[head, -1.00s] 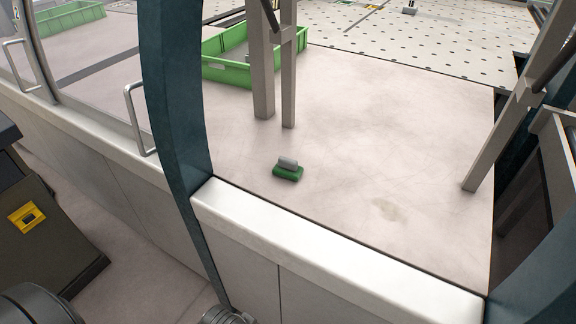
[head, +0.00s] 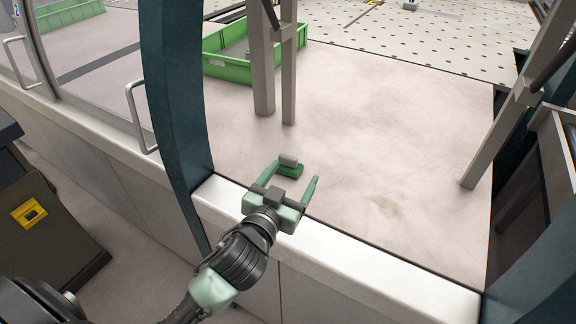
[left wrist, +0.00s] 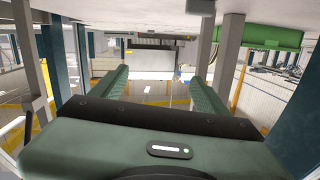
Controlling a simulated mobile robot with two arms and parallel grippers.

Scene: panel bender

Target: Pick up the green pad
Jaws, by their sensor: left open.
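The green pad (head: 290,169) has a grey block-like handle on top and lies flat on the pale table near its front edge. My left gripper (head: 297,170) reaches in from the front, open and empty. Its left finger shows just left of the pad and its right finger further off to the right. I cannot tell whether a finger touches the pad or how high the gripper is. In the left wrist view both fingers (left wrist: 156,70) are spread with nothing between them. A grey block at the top edge there may be the pad's handle. My right gripper is not in view.
Grey posts (head: 263,75) stand behind the pad, with a green crate (head: 228,68) to their left. A dark blue frame column (head: 172,90) rises left of the arm. A white ledge (head: 350,258) runs along the front. The table right of the pad is clear.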

